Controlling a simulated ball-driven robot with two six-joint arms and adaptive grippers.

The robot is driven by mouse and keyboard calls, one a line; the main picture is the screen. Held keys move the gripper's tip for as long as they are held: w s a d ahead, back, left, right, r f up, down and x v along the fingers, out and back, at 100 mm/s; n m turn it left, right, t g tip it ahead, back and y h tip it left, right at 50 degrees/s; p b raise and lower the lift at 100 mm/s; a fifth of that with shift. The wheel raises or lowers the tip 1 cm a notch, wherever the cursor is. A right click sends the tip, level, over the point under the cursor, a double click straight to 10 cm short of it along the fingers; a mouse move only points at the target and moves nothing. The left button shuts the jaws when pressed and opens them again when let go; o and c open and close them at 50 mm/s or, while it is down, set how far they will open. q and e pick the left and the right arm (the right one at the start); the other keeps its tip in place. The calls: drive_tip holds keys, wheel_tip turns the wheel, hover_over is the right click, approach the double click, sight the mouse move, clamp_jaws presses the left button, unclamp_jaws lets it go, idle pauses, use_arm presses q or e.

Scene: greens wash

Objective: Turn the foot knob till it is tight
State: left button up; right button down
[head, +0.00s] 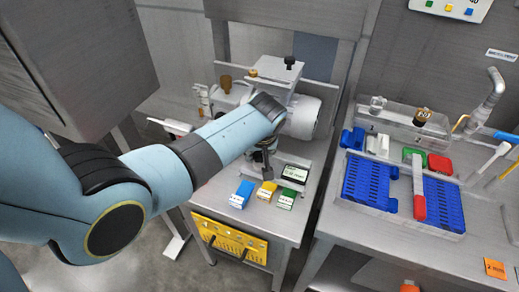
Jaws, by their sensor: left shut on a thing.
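My left arm reaches across to the steel bench, and its gripper (267,173) points down in front of the machine with the white drum (305,118). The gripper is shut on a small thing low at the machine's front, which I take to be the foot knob. The fingers and wrist hide the knob, so its turn and tightness cannot be seen. A black knob (290,62) stands on top of the machine's metal plate, and a brown knob (225,82) sits at its left. My right gripper is not in view.
Beside the gripper is a small display box (295,173). Blue (241,195), yellow (266,191) and green (287,198) blocks stand at the bench's front. A yellow panel (228,238) hangs below. Blue racks (366,183) fill a tray on the right bench, near a tap (490,92).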

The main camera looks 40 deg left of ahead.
use_arm(q)
drive_tip(key=n+y+b, duration=0.1)
drive_tip(key=n, duration=0.2)
drive_tip(key=shift+w+d+n+g, duration=0.1)
drive_tip(key=shift+n+g, duration=0.3)
drive_tip(key=n+g+b, duration=0.1)
drive_tip(key=n, duration=0.1)
drive_tip(key=n+g+b, duration=0.1)
drive_tip(key=n, duration=0.1)
drive_tip(key=shift+w+n+y, duration=0.1)
drive_tip(key=shift+n+y, duration=0.2)
drive_tip(key=shift+n, duration=0.1)
drive_tip(key=o, duration=1.2)
drive_tip(key=shift+c, duration=0.2)
drive_tip(key=v, duration=1.2)
